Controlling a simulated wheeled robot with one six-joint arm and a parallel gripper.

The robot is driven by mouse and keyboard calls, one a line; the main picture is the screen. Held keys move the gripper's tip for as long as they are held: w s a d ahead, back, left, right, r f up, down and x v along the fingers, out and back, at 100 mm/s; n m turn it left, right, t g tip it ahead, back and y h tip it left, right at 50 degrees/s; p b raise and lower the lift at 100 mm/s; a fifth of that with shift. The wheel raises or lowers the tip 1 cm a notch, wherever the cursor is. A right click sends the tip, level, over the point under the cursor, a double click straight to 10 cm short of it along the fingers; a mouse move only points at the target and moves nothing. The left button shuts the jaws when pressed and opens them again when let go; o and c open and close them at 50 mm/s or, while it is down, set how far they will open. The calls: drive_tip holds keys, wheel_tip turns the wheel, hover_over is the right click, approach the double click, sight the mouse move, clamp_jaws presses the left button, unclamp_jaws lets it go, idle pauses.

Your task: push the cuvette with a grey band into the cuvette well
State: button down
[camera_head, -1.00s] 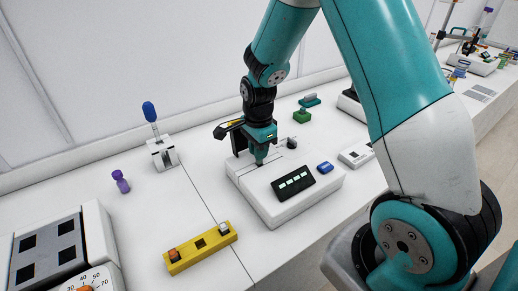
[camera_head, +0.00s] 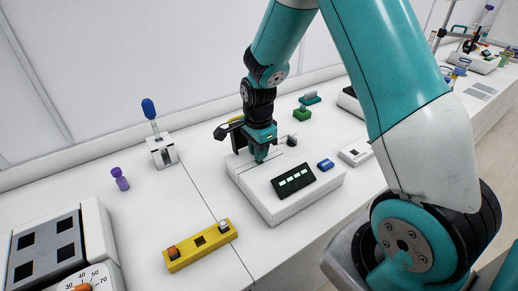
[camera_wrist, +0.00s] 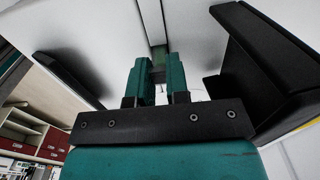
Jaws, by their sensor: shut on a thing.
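My gripper (camera_head: 261,157) points down over the top of a white instrument (camera_head: 308,206) with a dark display. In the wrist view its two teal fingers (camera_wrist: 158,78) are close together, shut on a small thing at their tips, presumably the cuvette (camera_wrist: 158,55). The fingers hide most of it, and I cannot make out its grey band. The cuvette well is not clearly visible; the gripper covers that part of the instrument's top. I cannot tell how far the cuvette is in.
A yellow rack (camera_head: 183,256) stands front left, with an orange-topped piece (camera_head: 173,252), a pale-topped piece (camera_head: 223,225) and an empty middle slot. A blue-handled lever (camera_head: 149,110) stands left.

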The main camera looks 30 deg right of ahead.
drive_tip(key=shift+f+b, duration=0.6)
drive_tip(key=shift+f, duration=0.4)
drive_tip(key=c, duration=1)
unclamp_jaws()
drive_tip(key=shift+c, duration=0.2)
wheel_tip(320, 180, up, 17)
drive_tip(key=b, duration=0.1)
drive_tip(key=shift+r+b, duration=0.2)
drive_tip(key=shift+b, duration=0.2)
drive_tip(key=s+a+r+n+y, duration=0.1)
drive_tip(key=s+a+n+y, duration=0.1)
drive_tip(key=s+a+n, duration=0.6)
drive_tip(key=s+a+n+y, duration=0.2)
drive_tip(key=s+a+n, duration=0.7)
drive_tip(key=s+n, duration=0.5)
drive_tip(key=n, duration=0.3)
drive_tip(key=shift+s+r, duration=0.4)
